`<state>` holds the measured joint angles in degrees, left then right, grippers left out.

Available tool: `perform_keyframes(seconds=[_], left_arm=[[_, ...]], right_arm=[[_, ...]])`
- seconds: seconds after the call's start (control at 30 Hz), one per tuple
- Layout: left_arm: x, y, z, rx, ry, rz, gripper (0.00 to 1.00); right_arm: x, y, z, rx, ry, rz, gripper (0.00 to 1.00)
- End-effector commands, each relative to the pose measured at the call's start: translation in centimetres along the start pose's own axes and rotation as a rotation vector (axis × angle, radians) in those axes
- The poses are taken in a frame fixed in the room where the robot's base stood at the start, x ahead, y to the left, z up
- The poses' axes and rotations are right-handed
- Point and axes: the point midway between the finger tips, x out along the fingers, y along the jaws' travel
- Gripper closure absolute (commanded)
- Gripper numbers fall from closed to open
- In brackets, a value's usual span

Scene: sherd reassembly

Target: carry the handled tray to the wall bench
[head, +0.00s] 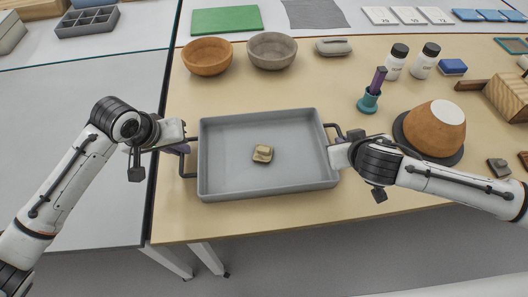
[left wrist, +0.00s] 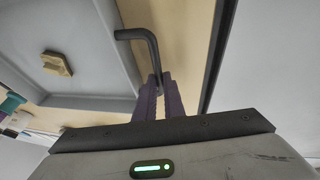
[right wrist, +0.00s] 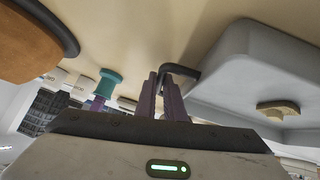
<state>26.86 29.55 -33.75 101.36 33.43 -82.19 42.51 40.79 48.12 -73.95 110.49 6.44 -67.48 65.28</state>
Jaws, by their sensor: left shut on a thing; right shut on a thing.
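The grey handled tray (head: 230,180) is in the middle of the head view, over the front part of the wooden table. A small yellowish-tan piece (head: 263,153) lies inside it. My left gripper (head: 186,148) is shut on the tray's left handle, which shows as a dark bar in the left wrist view (left wrist: 150,45). My right gripper (head: 333,146) is shut on the right handle, also seen in the right wrist view (right wrist: 180,70). The tray looks about level. I cannot tell whether it touches the table. The wall bench cannot be singled out with certainty.
An orange bowl (head: 207,56) and a grey bowl (head: 272,50) stand behind the tray. A teal holder (head: 369,101) and a brown pot (head: 435,128) on a dark disc stand to the right. A pale surface (head: 80,170) at the left is mostly clear.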

Motion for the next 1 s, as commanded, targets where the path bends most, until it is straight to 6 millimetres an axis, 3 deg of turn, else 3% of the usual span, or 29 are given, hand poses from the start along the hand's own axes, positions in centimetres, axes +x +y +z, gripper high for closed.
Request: perform_keyframes(seconds=[0.27, 0.7, 1.0], left_arm=[[-0.9, 0.2, -0.4, 0.000, 0.003, 0.001, 1.00], [-4.5, 1.0, -1.9, 0.000, 0.002, 0.001, 1.00], [-4.6, 1.0, -2.0, 0.000, 0.003, 0.001, 1.00]], right_arm=[[-0.6, 0.2, -0.7, 0.000, 0.002, 0.000, 1.00], [-3.5, 1.0, -3.5, 0.000, 0.002, 0.000, 1.00], [-3.5, 1.0, -3.6, 0.000, 0.002, 0.001, 1.00]])
